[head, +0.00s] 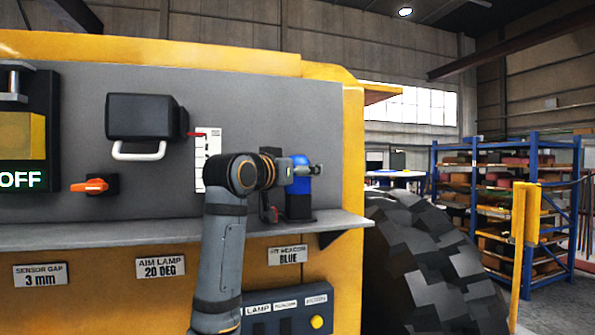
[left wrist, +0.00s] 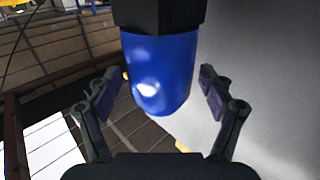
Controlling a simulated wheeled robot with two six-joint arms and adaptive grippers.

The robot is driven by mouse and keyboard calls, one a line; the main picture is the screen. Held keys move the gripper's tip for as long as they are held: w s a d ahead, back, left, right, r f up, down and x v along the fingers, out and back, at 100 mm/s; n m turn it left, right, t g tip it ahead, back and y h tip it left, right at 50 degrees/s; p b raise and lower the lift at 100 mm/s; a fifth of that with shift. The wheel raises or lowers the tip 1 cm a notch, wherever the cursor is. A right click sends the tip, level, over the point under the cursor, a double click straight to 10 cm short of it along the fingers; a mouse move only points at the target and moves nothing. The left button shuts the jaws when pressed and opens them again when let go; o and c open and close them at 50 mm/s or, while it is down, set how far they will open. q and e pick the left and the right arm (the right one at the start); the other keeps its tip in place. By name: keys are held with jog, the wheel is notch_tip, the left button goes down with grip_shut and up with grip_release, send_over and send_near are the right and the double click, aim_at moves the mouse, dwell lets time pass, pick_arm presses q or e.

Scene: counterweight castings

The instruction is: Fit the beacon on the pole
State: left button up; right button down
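The blue beacon (head: 301,185) has a blue dome on a black base (head: 298,208) and stands upright at the right end of the grey shelf. My left gripper (head: 313,170) is at the height of its dome and partly covers it. In the left wrist view the dome (left wrist: 160,75) hangs down from the black base between the two fingers of my left gripper (left wrist: 165,85). The fingers are open, with gaps on both sides of the dome. I cannot make out the pole; my arm hides part of the shelf. My right gripper is not in view.
The grey shelf (head: 100,236) runs along the yellow machine. A small black and red item (head: 269,210) stands left of the beacon. A black lamp box (head: 146,117) and orange lever (head: 90,186) are on the panel.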

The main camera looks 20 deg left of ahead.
pick_arm(q)
jog(key=shift+f, duration=0.1)
jog(key=s+a, duration=0.2)
jog(key=s, duration=0.9)
jog(key=shift+s+a, duration=0.15)
jog(key=shift+s, duration=0.25)
